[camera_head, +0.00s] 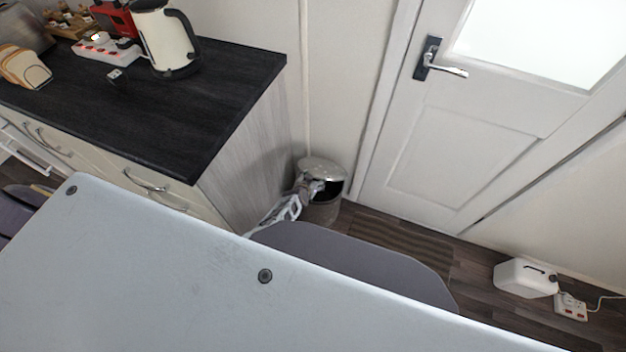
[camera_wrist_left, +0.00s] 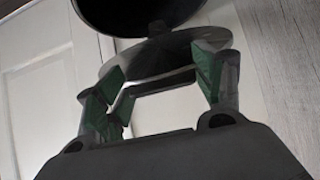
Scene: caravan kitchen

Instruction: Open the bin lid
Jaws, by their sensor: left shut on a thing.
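The bin (camera_head: 323,210) is a small grey bin on the floor between the counter's end and the door. Its shiny metal lid (camera_head: 322,167) is tilted up, with the dark opening showing below its front edge. My left gripper (camera_head: 312,188) reaches in at the bin's front left, at the lid's edge. In the left wrist view the green-padded fingers (camera_wrist_left: 155,82) stand apart on either side of a shiny grey curved surface (camera_wrist_left: 158,52), which looks like the lid. A dark round shape shows above it. The exact contact is hard to see. My right gripper is out of view.
The counter (camera_head: 150,95) with a kettle (camera_head: 165,38) stands left of the bin. A white door (camera_head: 450,130) is at right. A grey rounded seat or panel (camera_head: 350,262) lies in front.

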